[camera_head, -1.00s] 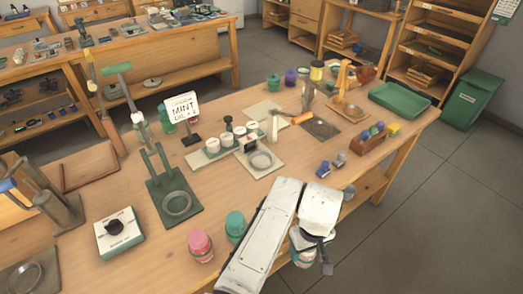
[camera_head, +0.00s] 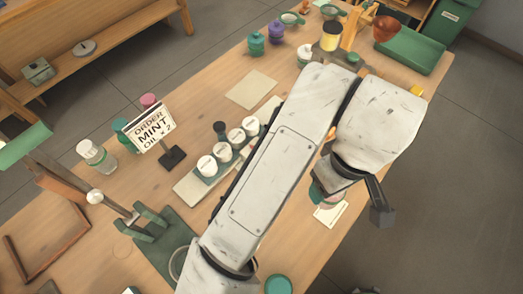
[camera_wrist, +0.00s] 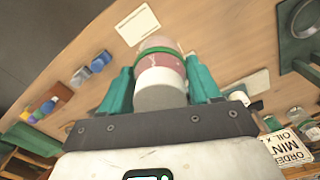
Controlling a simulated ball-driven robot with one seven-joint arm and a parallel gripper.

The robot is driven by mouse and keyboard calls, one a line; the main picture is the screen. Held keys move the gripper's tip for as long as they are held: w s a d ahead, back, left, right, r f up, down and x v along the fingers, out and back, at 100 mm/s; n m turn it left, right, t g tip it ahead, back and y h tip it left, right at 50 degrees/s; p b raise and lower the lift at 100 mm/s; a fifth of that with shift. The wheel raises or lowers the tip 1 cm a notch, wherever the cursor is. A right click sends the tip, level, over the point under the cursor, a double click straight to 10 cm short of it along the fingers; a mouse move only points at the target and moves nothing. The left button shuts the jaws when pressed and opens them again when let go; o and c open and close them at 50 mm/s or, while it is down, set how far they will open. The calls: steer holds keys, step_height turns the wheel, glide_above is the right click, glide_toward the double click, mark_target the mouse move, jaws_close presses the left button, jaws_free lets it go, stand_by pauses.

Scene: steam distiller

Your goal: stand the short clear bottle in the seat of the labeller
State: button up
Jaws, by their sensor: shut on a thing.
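My gripper (camera_wrist: 160,78) has teal fingers. It is shut on a short bottle (camera_wrist: 160,63) with a whitish end towards the wrist camera, a pink-red band, a green ring and a paler far end. In the head view the bottle (camera_head: 324,196) shows partly below my wrist, over the right part of the bench. I cannot tell for sure whether it touches anything. I cannot clearly make out the labeller or its seat now; my arm covers the middle of the bench. A dark green plate with a ring (camera_wrist: 298,30) shows in the wrist view.
The order sign (camera_head: 152,125) stands left of a rack of white-capped jars (camera_head: 206,165). A pale card (camera_head: 330,214) lies below my gripper. A green tray (camera_head: 411,50) is at the far right, and teal and purple jars (camera_head: 276,32) stand at the back.

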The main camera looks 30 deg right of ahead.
steer(key=shift+w, duration=0.3)
steer(key=w+a+f, duration=0.1)
steer(key=w+f, duration=0.2)
steer(key=w, duration=0.1)
steer(key=w+f, duration=0.3)
steer(key=w, duration=0.2)
steer(key=w+a+f, duration=0.1)
steer(key=w+f, duration=0.2)
steer(key=w, duration=0.1)
steer(key=shift+w+a+f, duration=0.25)
steer(key=shift+a+f, duration=0.05)
steer(key=shift+a, duration=0.05)
steer(key=shift+f, duration=1.55)
steer(key=shift+f, duration=0.15)
steer(key=o, duration=1.2)
